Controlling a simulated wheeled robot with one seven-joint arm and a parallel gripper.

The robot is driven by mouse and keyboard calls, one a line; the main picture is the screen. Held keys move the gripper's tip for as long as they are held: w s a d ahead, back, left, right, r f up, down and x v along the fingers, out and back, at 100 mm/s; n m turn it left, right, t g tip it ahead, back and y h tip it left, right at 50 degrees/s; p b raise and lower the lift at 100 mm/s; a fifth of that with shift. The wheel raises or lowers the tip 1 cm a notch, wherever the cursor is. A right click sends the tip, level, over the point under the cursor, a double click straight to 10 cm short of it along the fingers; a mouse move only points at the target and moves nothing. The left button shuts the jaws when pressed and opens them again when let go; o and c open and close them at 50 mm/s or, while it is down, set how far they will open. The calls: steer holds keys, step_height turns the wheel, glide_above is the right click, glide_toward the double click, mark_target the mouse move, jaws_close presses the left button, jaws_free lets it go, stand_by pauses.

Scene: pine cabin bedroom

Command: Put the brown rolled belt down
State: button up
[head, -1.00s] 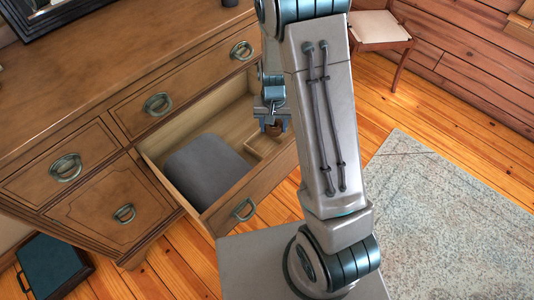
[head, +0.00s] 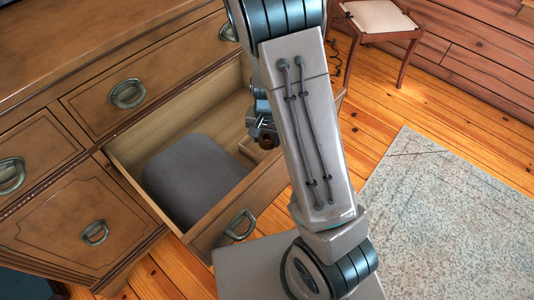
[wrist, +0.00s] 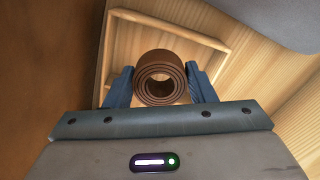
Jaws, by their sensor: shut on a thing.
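The brown rolled belt (wrist: 160,78) sits between the two fingers of my gripper (wrist: 161,88) in the wrist view, its coil end facing the camera. My gripper is shut on it. Below the belt in that view is a small wooden-walled compartment (wrist: 218,42) on the drawer floor. In the head view my gripper (head: 264,136) is over the right part of the open drawer, partly hidden by my arm. The belt (head: 266,130) shows there only as a small dark brown patch. How high the belt is above the drawer floor I cannot tell.
The open drawer (head: 213,223) belongs to a wooden dresser (head: 150,40). A grey folded cloth or cushion (head: 192,178) fills its left part. A chair (head: 378,16) stands at the back right. A pale rug (head: 450,220) lies on the floor at the right.

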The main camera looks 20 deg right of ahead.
mark_target(267, 137)
step_height(267, 137, down, 8)
steer(key=shift+r+b, duration=0.2)
steer(key=shift+b, duration=1.05)
steer(key=shift+f, duration=0.1)
steer(key=o, duration=0.7)
steer(key=shift+f, duration=0.1)
steer(key=shift+c, duration=0.2)
steer(key=shift+o, duration=0.7)
step_height(267, 137, up, 12)
steer(key=p, duration=0.4)
steer(key=shift+r+p, duration=0.2)
steer(key=shift+p, duration=0.15)
